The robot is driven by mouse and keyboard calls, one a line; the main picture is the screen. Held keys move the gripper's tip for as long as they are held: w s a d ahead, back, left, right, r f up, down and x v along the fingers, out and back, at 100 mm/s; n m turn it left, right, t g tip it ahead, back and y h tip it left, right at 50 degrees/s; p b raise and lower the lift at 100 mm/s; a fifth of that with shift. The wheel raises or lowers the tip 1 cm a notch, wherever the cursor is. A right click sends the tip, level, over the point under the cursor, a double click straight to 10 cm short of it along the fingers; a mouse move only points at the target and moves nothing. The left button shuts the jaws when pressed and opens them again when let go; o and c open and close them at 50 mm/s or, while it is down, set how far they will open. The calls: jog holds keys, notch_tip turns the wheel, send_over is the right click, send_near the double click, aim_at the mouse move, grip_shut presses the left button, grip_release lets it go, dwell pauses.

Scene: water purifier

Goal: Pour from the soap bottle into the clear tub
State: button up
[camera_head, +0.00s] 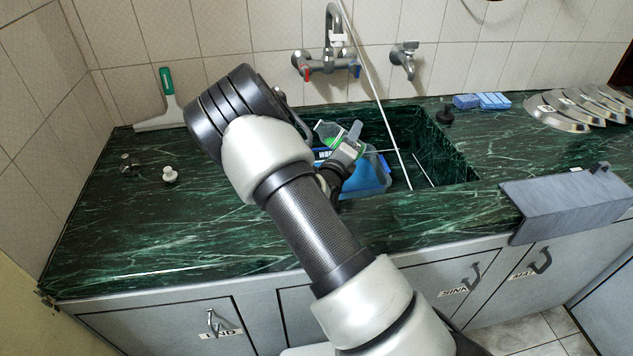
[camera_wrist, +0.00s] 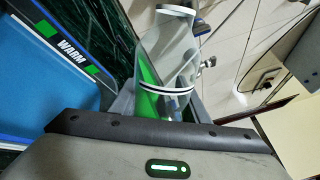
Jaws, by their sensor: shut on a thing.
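The soap bottle (camera_wrist: 163,62), clear with green liquid inside, is held in my gripper (camera_wrist: 155,105). In the head view the bottle (camera_head: 325,131) shows as a small clear and green shape, partly hidden by my gripper (camera_head: 346,148); it appears tilted. The clear tub (camera_head: 384,166) holds blue liquid and stands in the sink, just below and beside my gripper. My arm hides part of it. In the wrist view the tub's blue contents (camera_wrist: 40,82) lie left of the bottle, beside a strip marked WARM. I cannot see soap flowing.
The green marble sink (camera_head: 440,150) surrounds the tub, and a thin pale rod (camera_head: 378,95) slants down into it. A tap (camera_head: 331,58) is on the wall behind. Blue sponges (camera_head: 490,101) and metal lids (camera_head: 575,108) lie at right. The left counter is mostly clear.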

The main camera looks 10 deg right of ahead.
dwell(0.5)
jog(key=shift+s+d+r+n, duration=0.15)
jog(key=shift+r+n, duration=0.55)
jog(key=shift+n, duration=0.4)
dwell(1.4)
jog(key=shift+d+f+n+p, duration=0.1)
jog(key=shift+d+n+p, duration=0.1)
jog(key=shift+n+p, duration=1.3)
dwell(2.5)
